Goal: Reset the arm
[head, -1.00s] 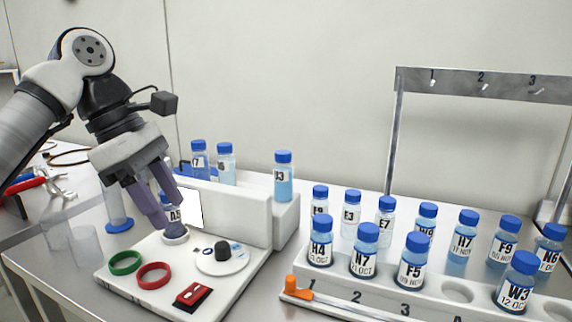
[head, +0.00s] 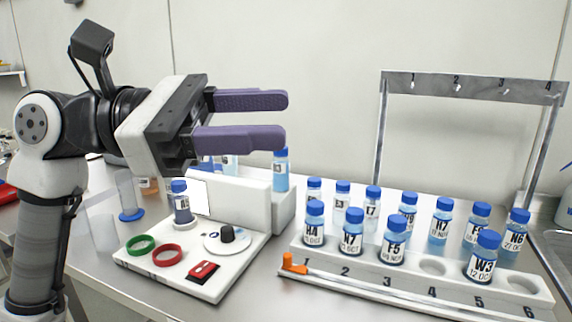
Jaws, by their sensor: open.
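My gripper (head: 287,118) is raised above the white device on the bench. Its two purple fingers point to the right and stand apart, with nothing between them. A blue-capped vial with dark contents (head: 182,205) stands upright on the device (head: 225,278), below my gripper and apart from it.
The device bears a green ring (head: 141,246), a red ring (head: 167,255), a dial (head: 227,236) and a red switch (head: 203,271). A numbered white rack (head: 400,278) with several blue-capped vials stands right. A metal hook frame (head: 470,88) rises behind it. Air around my gripper is free.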

